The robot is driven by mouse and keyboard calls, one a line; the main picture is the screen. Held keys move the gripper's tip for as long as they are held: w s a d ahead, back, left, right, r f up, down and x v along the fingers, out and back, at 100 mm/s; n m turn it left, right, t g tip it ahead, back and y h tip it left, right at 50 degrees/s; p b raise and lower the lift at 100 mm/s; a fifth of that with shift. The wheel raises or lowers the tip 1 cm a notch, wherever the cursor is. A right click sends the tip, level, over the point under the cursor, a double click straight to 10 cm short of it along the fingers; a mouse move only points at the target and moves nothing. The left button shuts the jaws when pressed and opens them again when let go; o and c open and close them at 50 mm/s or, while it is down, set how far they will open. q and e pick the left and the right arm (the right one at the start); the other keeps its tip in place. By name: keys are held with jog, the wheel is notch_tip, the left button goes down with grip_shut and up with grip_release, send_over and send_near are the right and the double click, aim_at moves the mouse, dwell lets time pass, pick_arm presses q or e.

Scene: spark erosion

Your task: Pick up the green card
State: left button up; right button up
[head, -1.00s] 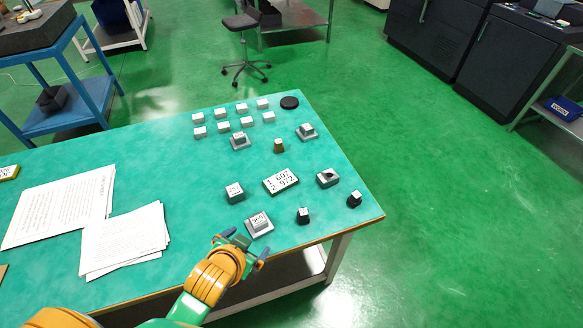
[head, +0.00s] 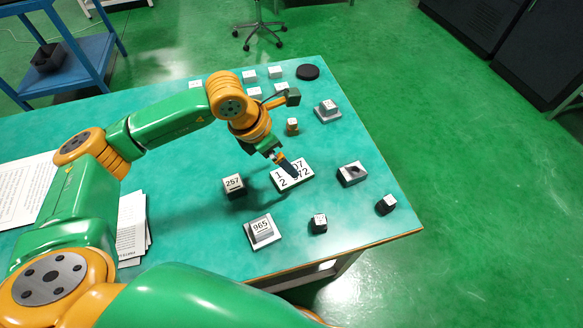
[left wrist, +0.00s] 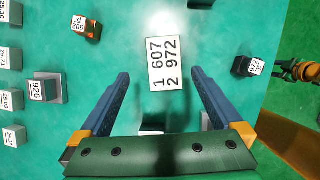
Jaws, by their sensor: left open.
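No plainly green card shows. A flat white card (head: 290,178) with the black figures "1 607" and "2 972" lies on the teal table. In the left wrist view this card (left wrist: 163,64) lies ahead, between the lines of the two fingers. My left gripper (head: 292,135) is open and empty above the table; one finger hides part of the card in the head view. In the left wrist view, its dark blue fingers (left wrist: 160,73) stand on either side of the card's lower end.
Close around the card stand a dark block marked 257 (head: 234,186), a grey block marked 965 (head: 262,231), a black cube (head: 318,223) and a grey block (head: 352,174). A brass weight (head: 292,127) and white blocks (head: 249,76) stand farther back. Papers (head: 131,225) lie left.

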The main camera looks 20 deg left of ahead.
aim_at(284, 182)
pick_arm(q)
jog(key=x, duration=0.2)
jog(key=p+x, duration=0.1)
jog(key=x, duration=0.1)
jog(key=s+x, duration=0.1)
jog(key=shift+w+f+p, duration=0.1)
jog(key=shift+f+p, duration=0.2)
jog(key=shift+f, duration=0.25)
jog(key=shift+w+d+f, duration=0.1)
jog(key=shift+d+f, duration=0.05)
jog(key=shift+f, duration=0.25)
jog(key=shift+f+b, duration=0.15)
jog(key=shift+b, duration=0.15)
jog(key=c, duration=1.3)
jog(key=shift+c, duration=0.2)
